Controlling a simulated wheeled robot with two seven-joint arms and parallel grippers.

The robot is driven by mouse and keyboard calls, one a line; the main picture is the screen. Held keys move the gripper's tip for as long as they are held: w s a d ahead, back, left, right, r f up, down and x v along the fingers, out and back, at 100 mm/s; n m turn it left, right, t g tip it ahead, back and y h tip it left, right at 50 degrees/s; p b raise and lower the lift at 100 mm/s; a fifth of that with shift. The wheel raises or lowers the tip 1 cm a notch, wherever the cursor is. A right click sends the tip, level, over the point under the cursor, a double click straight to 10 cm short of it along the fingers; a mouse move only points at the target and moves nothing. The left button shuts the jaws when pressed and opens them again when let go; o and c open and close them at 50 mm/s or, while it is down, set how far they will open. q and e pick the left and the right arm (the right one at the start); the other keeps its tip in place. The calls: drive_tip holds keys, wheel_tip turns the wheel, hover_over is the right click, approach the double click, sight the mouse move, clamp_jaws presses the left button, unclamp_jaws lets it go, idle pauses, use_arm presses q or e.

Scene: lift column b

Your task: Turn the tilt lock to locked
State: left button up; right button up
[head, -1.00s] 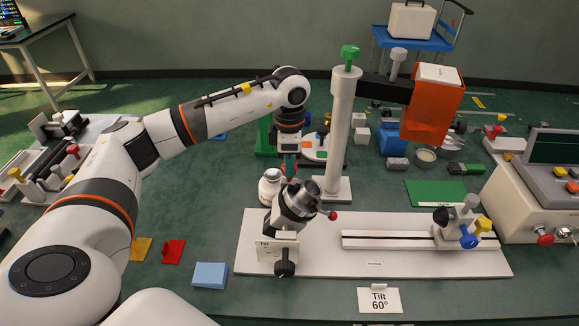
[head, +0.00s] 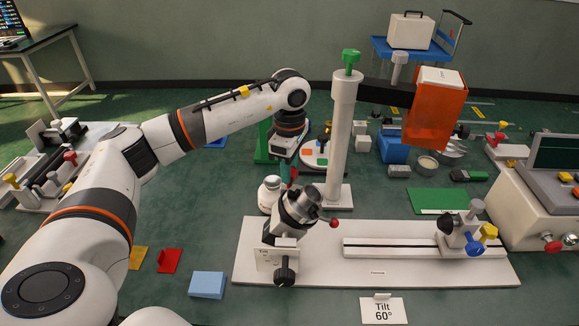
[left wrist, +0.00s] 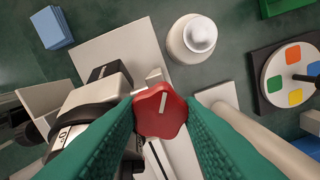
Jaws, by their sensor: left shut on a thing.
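The red lobed knob (left wrist: 160,112) of the tilt unit sits between my green fingertips in the left wrist view. A short pale line on its face runs nearly upright, leaning slightly right. My left gripper (head: 289,175) is shut on this knob, above and behind the tilt head. In the head view the knob is mostly hidden by the gripper. The grey and black tilt head (head: 299,208) is tilted on its white base plate (head: 330,266). A ring with a scale (left wrist: 72,132) shows left of the knob in the wrist view. My right gripper is not in view.
A white post (head: 342,140) stands close right of my gripper. A white round-topped piece (head: 270,190) stands just left of the tilt head. A red-ball lever (head: 333,223) sticks out right. A card (head: 382,308) reading "Tilt 60°" stands in front.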

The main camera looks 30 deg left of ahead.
use_arm(q)
drive_tip(key=shift+w+r, duration=0.1)
drive_tip(key=shift+r, duration=0.05)
drive_tip(key=o, duration=1)
wheel_tip(320, 180, up, 12)
drive_tip(key=shift+b, duration=0.4)
